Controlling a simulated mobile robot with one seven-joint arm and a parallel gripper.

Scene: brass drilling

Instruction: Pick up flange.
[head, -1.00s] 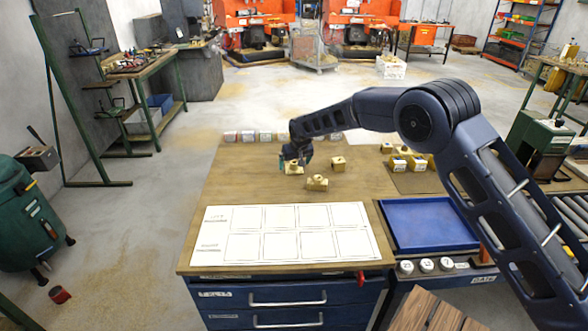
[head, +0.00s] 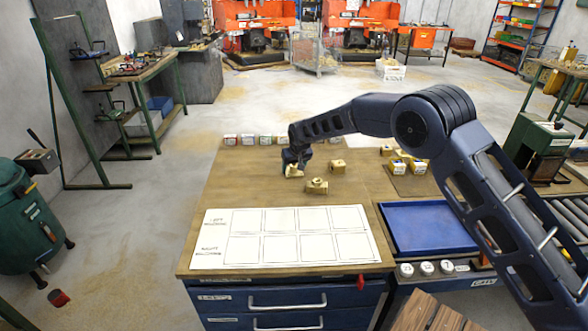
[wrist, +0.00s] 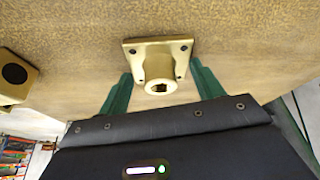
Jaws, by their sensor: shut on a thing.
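The flange (wrist: 158,68) is a brass piece with a square plate, holes in its corners, and a round hub with a dark bore. In the wrist view it sits between the two green fingers of my gripper (wrist: 160,88). In the head view the flange (head: 294,172) shows under my gripper (head: 296,162), partly covered by it. My gripper is shut on the flange. I cannot tell whether the flange is clear of the wooden tabletop (head: 240,180).
Two other brass parts stand close by on the right, one nearer (head: 316,186) and one farther (head: 338,166). A brass part also shows at the left of the wrist view (wrist: 14,78). A white marked sheet (head: 285,237) and a blue tray (head: 430,225) lie in front.

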